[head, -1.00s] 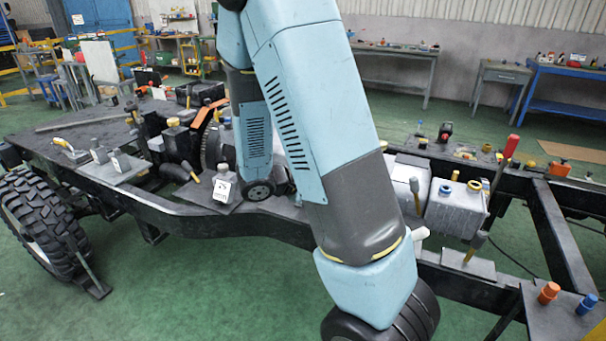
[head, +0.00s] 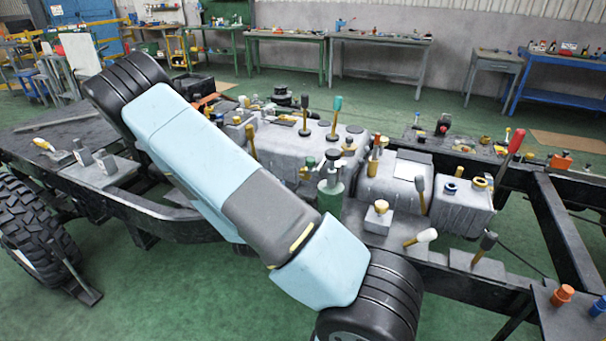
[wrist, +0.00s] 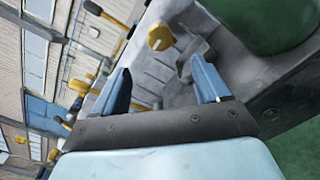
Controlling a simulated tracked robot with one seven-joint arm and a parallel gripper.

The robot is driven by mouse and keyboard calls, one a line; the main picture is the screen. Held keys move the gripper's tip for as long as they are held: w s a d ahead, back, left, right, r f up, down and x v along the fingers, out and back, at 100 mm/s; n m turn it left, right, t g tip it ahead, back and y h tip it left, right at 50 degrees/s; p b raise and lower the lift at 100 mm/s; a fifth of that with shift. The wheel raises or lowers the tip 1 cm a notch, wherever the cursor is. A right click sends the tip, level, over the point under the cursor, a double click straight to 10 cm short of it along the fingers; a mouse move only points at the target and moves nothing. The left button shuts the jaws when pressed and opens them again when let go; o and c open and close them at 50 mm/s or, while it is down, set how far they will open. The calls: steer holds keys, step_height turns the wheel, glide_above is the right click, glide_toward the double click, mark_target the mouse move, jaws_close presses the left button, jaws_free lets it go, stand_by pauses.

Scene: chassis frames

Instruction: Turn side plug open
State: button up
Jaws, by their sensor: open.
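My gripper (wrist: 162,86) shows in the wrist view with its two blue fingers apart and nothing between their tips. A yellow round plug or knob (wrist: 160,38) is beyond the fingers, on a grey metal part (wrist: 165,75). The fingers are apart from it. I cannot tell for certain that it is the side plug. In the head view my arm hides the gripper. That view shows a small grey block with a yellow top (head: 380,212) and a lever with a white end (head: 424,236) on the chassis side.
A green cylinder (head: 331,190) stands among grey housings (head: 290,145) with upright levers. A red-handled lever (head: 512,148) stands to the right. A dark green rounded shape (wrist: 262,22) is close at the wrist view's upper right. Green floor (head: 180,295) is free in front.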

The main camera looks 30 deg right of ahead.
mark_target(304, 175)
steer(key=x, duration=1.4)
steer(key=shift+a+f, duration=0.1)
steer(key=c, duration=1)
steer(key=shift+c, duration=0.2)
